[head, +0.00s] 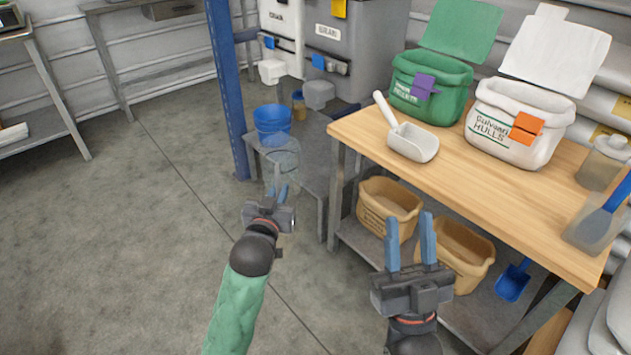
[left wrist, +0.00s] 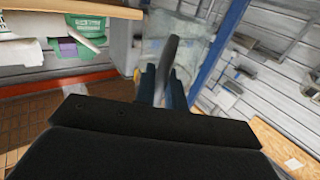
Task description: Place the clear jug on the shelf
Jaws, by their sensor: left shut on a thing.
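The clear jug (head: 283,156) is see-through and faint in the head view, in front of the low grey shelf (head: 312,172). My left gripper (head: 277,192) is shut on it. In the left wrist view the clear jug (left wrist: 193,42) stands beyond the fingers (left wrist: 162,88), which close around its grey upright handle. The jug's outline is hard to make out, and I cannot tell whether it touches the low shelf. My right gripper (head: 410,241) is open and empty, in front of the wooden table (head: 450,185).
A blue bucket (head: 272,124) stands on the low shelf, beside a blue post (head: 229,90). Tan bins (head: 388,205) sit under the table. A white scoop (head: 412,142), green bag (head: 430,88) and white bag (head: 517,120) are on top. The floor at left is clear.

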